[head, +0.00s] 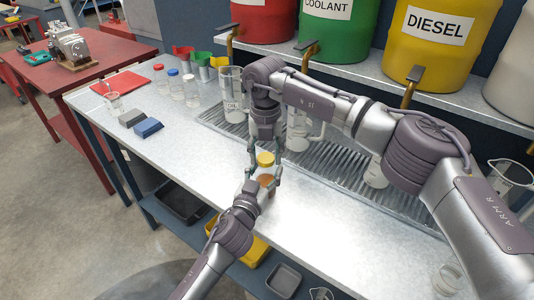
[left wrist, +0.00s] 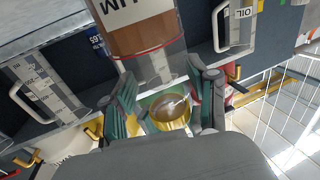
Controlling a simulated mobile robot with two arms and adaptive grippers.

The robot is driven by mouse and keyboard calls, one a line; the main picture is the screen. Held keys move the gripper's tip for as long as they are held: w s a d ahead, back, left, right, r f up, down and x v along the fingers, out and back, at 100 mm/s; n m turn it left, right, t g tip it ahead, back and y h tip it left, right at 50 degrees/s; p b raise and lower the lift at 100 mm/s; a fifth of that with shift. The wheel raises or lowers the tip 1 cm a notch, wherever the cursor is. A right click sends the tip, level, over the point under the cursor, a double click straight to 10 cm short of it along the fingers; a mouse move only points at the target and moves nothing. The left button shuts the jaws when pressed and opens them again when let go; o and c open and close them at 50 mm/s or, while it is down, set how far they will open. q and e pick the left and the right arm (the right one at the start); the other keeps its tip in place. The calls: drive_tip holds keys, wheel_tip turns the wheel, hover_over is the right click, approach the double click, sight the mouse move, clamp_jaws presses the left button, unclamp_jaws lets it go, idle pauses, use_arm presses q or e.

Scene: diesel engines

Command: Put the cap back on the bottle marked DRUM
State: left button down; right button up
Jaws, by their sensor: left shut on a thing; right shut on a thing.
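The DRUM bottle (head: 266,181), clear with amber-brown liquid, is held above the bench. In the left wrist view it shows upside down (left wrist: 150,35), with part of its label visible. My left gripper (head: 264,180) is shut on its upper part; its fingers also show in the left wrist view (left wrist: 163,88). A yellow cap (head: 265,159) is directly above the bottle's mouth, between the fingertips of my right gripper (head: 266,153), which points down from above. A round yellow shape, likely the cap, shows between the left fingers (left wrist: 169,110). Whether cap and rim touch, I cannot tell.
Behind are a metal drain grate (head: 335,165) with jugs, including the OIL jug (head: 232,95), and drums with taps, including the DIESEL drum (head: 432,50). Several capped bottles (head: 176,86) stand at the left rear.

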drive_tip(key=m, duration=0.7)
drive_tip(key=shift+w+a, duration=0.1)
drive_tip(key=shift+a, duration=0.1)
drive_tip(key=m, duration=0.4)
drive_tip(key=shift+m, duration=0.4)
drive_tip(key=m, duration=0.7)
drive_tip(key=shift+w, duration=0.25)
drive_tip(key=m, duration=0.6)
drive_tip(key=shift+w, duration=0.15)
drive_tip(key=o, duration=0.7)
